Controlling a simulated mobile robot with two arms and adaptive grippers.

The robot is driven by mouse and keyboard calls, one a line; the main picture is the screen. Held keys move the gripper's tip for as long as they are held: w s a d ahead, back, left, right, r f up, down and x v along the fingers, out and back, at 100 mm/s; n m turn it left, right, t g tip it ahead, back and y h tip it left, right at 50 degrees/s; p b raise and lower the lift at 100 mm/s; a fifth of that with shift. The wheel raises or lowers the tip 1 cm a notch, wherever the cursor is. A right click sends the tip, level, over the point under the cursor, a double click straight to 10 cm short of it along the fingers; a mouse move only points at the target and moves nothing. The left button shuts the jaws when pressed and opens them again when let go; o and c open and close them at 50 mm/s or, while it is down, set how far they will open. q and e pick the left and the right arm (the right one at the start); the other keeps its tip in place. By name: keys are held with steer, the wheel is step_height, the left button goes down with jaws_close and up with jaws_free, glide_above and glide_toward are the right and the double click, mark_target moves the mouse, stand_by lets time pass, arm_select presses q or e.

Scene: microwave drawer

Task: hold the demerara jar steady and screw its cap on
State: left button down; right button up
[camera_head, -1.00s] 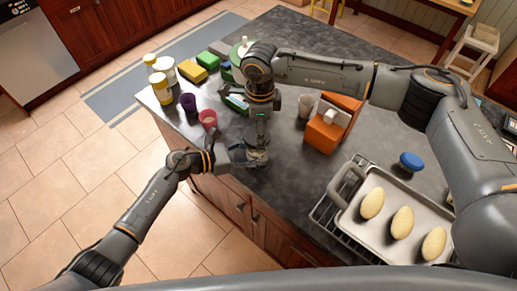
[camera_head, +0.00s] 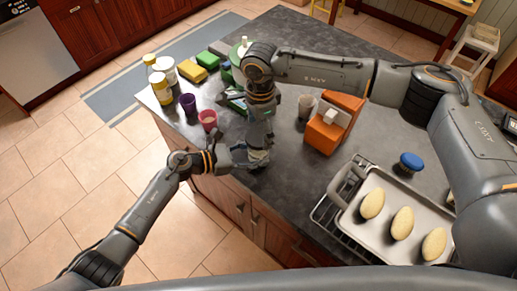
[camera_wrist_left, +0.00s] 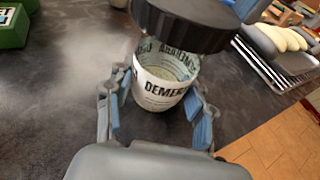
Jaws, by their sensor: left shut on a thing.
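The demerara jar (camera_wrist_left: 163,87) is a clear jar with a white label and black lettering. In the left wrist view it stands upright between the blue-padded fingers of my left gripper (camera_wrist_left: 160,112), which is shut on it. In the head view my left gripper (camera_head: 246,158) is at the counter's near edge, and the jar is mostly hidden. A wide black ridged cap (camera_wrist_left: 185,22) is just above the jar's mouth, with the open rim and inside visible below it. My right gripper (camera_head: 260,138) comes down from above and holds the cap; its fingers are only partly seen.
A pink cup (camera_head: 208,121) and a purple cup (camera_head: 187,103) stand left of the grippers. An orange block holder (camera_head: 328,128) stands to the right. A tray (camera_head: 400,215) with several pale oval items lies at the right. Bare counter (camera_head: 285,185) lies between.

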steer(key=n, duration=1.4)
steer(key=c, duration=1.2)
steer(key=m, duration=0.4)
steer(key=shift+d+f+m, duration=0.1)
steer(key=shift+d+m, duration=0.1)
steer(key=shift+m, duration=0.2)
steer(key=o, duration=1.2)
steer(key=shift+a, duration=0.1)
steer(key=shift+a+r, duration=0.1)
steer(key=shift+r, duration=2.55)
